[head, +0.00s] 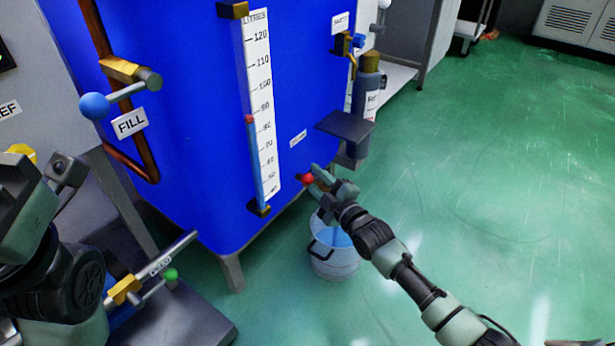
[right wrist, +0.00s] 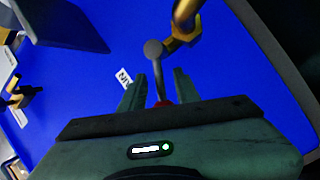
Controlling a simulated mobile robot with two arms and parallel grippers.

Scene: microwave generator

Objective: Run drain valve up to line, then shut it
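The drain valve's lever ends in a red ball (head: 307,178) low on the blue tank (head: 200,120). In the right wrist view the grey lever (right wrist: 157,75) runs from a brass valve body (right wrist: 183,38) down between my fingers; the red ball (right wrist: 162,103) is partly hidden. My right gripper (head: 328,180) is at the ball, its fingers apart on either side of the lever. The level gauge (head: 262,105) shows a blue column topping out near a red marker (head: 249,119), between 80 and 90. My left gripper (head: 40,190) is at the left edge, its fingertips unclear.
A bucket (head: 333,262) with bluish water stands on the floor below the drain. A dark shelf plate (head: 345,126) juts from the tank above my right gripper. The blue-knobbed FILL valve (head: 95,106) and a green-knobbed valve (head: 171,275) are at left. Floor at right is clear.

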